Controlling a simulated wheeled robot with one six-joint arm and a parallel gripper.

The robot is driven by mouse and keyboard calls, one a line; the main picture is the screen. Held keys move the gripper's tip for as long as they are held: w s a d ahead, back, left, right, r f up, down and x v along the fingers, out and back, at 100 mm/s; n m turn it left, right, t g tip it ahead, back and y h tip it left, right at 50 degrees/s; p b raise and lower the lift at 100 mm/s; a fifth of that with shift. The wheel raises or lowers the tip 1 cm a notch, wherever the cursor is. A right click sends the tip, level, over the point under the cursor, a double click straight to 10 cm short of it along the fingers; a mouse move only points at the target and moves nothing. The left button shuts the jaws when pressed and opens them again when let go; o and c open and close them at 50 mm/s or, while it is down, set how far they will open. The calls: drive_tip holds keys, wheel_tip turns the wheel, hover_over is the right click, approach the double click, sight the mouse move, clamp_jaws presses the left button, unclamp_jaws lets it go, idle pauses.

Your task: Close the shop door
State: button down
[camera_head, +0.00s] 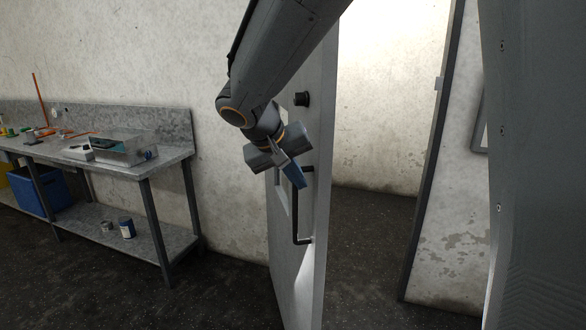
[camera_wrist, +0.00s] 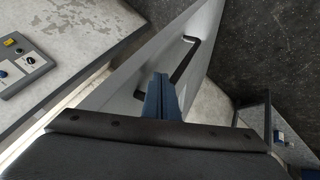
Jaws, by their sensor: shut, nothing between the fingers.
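The shop door (camera_head: 318,215) is a light grey panel that stands open at the left of the doorway, seen nearly edge-on in the head view. In the wrist view the shut fingers (camera_wrist: 161,98) point along the door (camera_wrist: 140,82), beside the bar handle (camera_wrist: 182,62). I cannot tell whether they touch the door or the handle.
The open doorway's dark frame (camera_head: 432,150) stands to the right, with clear floor (camera_head: 365,250) beyond. A metal workbench (camera_head: 160,160) with trays, tools and a blue bin (camera_head: 40,190) stands at the left wall. Cans (camera_head: 127,227) sit on its lower shelf.

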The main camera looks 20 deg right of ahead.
drive_tip(key=x, duration=0.4)
drive_tip(key=shift+f+p, duration=0.15)
drive_tip(key=shift+p, duration=0.2)
drive_tip(key=shift+w+d, duration=0.1)
drive_tip(key=shift+d, duration=0.05)
